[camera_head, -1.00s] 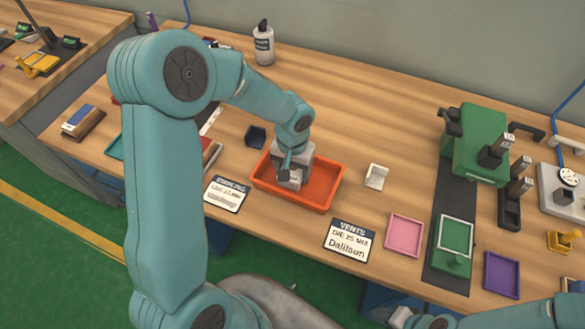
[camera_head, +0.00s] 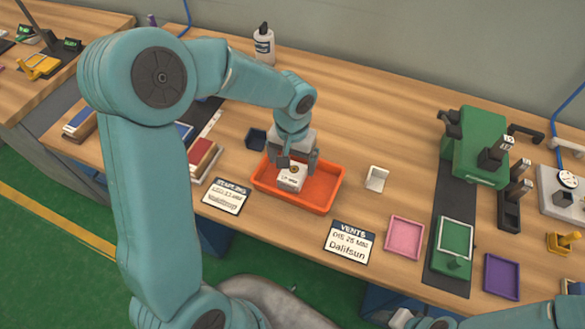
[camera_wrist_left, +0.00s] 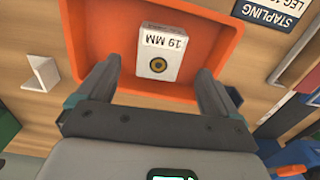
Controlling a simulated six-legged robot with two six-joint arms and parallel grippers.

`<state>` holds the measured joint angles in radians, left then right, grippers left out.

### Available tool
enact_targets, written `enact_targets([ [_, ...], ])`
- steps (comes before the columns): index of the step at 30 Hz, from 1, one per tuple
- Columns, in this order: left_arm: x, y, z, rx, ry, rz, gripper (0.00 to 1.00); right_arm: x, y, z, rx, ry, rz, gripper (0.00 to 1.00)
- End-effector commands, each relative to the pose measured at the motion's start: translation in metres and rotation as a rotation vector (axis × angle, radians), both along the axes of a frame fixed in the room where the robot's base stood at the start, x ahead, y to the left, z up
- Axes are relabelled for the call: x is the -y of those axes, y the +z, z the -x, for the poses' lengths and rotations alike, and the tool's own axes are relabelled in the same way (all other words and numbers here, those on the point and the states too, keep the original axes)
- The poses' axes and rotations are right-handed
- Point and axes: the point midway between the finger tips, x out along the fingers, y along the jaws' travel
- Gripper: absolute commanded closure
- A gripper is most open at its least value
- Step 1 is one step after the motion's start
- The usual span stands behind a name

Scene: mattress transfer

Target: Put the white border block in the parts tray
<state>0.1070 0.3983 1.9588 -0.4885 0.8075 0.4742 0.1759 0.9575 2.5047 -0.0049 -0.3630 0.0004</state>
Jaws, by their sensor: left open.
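The white border block (camera_head: 291,178), printed "19 MM" with a gold ring on it, rests inside the orange parts tray (camera_head: 318,207). In the left wrist view the block (camera_wrist_left: 163,50) lies flat on the floor of the tray (camera_wrist_left: 120,20), near the tray's front wall. My left gripper (camera_head: 292,164) is open just above and behind the block, pointing down. In the wrist view its two fingers (camera_wrist_left: 153,85) stand on either side with clear gaps to the block.
Label cards (camera_head: 351,242) and a pink tray (camera_head: 404,237) lie in front. A green machine (camera_head: 478,145) stands right. The table's back middle is clear.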

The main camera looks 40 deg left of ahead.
Motion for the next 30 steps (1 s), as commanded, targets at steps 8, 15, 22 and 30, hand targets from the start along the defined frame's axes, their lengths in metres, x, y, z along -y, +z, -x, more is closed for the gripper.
enact_targets([
  [8,0.0,0.055,-0.001,0.002,-0.001,0.001,0.06,0.0,0.002,0.0,0.0,0.0,0.0,0.52],
  [15,0.0,0.067,0.0,-0.001,-0.001,0.001,0.06,0.0,0.002,0.0,0.0,0.0,0.0,0.52],
  [22,0.0,0.067,0.0,-0.001,-0.001,0.001,0.06,0.0,0.002,0.0,0.0,0.0,0.0,0.52],
  [30,0.0,0.071,0.0,-0.001,0.0,0.001,0.06,0.0,0.005,0.0,0.0,0.0,0.0,0.52],
])
